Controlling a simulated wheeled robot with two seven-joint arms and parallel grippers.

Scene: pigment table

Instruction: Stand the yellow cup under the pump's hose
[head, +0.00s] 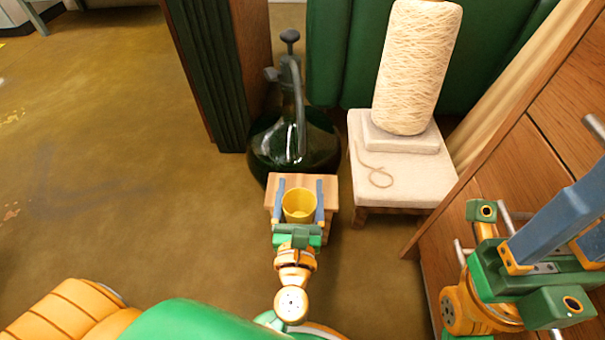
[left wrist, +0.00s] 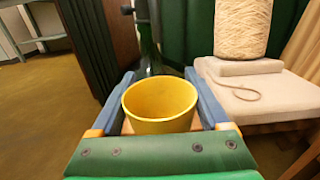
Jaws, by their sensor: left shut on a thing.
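The yellow cup (head: 299,205) is upright between the blue fingers of my left gripper (head: 299,200), which is shut on it. It also shows large in the left wrist view (left wrist: 160,102), open end up. The cup is over a small wooden stand (head: 329,190); I cannot tell whether it touches the top. Behind it stands a dark green glass bottle (head: 265,145) with a grey pump (head: 290,40). The pump's hose (head: 299,110) curves down the front of the bottle, beyond the cup in the picture. My right gripper (head: 540,235) is at the right, beside the wooden cabinet; its jaws are unclear.
A pale stool (head: 400,190) with a big cream yarn cone (head: 418,65) stands right of the bottle. A wooden cabinet (head: 505,180) fills the right side. A dark ribbed panel (head: 205,75) is left of the bottle. The brown floor (head: 120,170) at left is clear.

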